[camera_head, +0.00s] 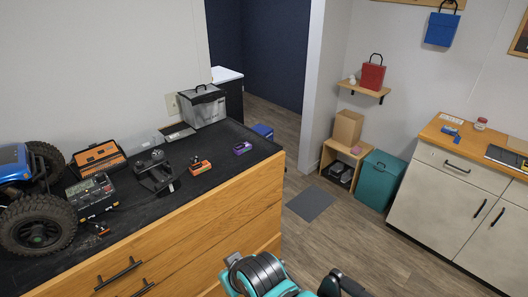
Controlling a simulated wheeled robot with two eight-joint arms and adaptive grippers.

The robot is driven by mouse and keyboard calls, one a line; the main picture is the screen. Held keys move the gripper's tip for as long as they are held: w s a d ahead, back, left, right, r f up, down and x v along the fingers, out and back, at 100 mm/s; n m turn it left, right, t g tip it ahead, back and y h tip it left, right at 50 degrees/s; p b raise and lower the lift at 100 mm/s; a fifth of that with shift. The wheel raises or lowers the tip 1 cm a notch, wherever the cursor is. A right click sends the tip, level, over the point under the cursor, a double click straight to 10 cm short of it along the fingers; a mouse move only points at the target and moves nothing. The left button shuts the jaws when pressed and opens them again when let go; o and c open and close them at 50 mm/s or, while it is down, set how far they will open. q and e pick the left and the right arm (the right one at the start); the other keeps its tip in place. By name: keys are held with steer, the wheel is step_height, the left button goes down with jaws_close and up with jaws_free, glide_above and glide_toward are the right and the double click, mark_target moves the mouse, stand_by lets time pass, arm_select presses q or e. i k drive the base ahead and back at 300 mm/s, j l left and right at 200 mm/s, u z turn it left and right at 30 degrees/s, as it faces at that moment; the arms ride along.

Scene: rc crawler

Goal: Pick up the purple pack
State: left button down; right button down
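The purple pack (241,148) is a small purple block with a dark part on it. It lies on the black top of the wooden drawer unit (215,213), near its far right end. Nothing covers it. Teal, grey and black parts of my own arms show at the bottom edge, well below and apart from the pack. I cannot make out either gripper's fingertips in this view.
An orange pack (199,167) lies left of the purple pack. A black stand (155,173), a charger (92,196), an orange case (98,157) and a blue-bodied crawler (35,200) are further left. A grey bag (203,105) stands behind.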

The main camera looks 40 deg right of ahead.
mark_target(239, 148)
steer(key=i+j+z, duration=0.1)
steer(key=z, duration=0.35)
steer(key=j+z, duration=0.35)
steer(key=z, duration=0.15)
steer(key=j+z, duration=0.25)
steer(key=z, duration=0.2)
steer(key=i, duration=0.05)
